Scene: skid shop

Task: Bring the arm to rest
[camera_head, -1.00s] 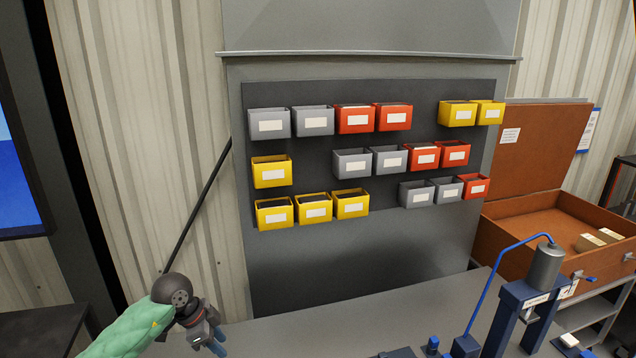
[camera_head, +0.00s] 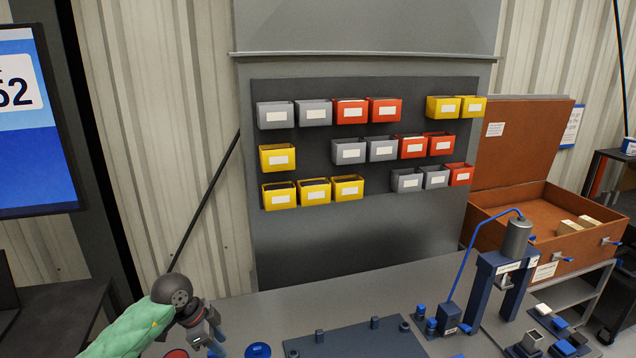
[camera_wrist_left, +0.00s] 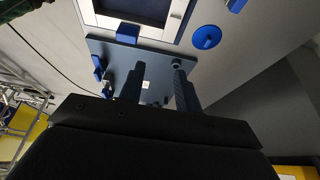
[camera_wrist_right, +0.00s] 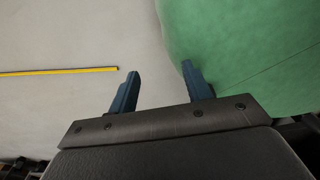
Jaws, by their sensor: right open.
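My left arm, in a green padded sleeve (camera_head: 130,333), comes in at the bottom left of the head view. Its gripper (camera_head: 214,338) is low over the near left part of the workbench (camera_head: 290,298), partly cut by the picture edge. In the left wrist view, the left gripper (camera_wrist_left: 160,70) has its two fingers apart with nothing held between them, above a dark blue-grey plate (camera_wrist_left: 108,48). My right gripper (camera_wrist_right: 160,68) shows only in the right wrist view. Its fingers are apart and empty over a pale floor, close to a green padded surface (camera_wrist_right: 235,45).
The bench holds a dark plate (camera_head: 355,340), a blue round knob (camera_head: 258,350) and a blue press (camera_head: 490,275). Rows of small bins (camera_head: 347,151) hang on the back panel. An open brown case (camera_head: 515,215) stands right; a screen (camera_head: 38,130) hangs left.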

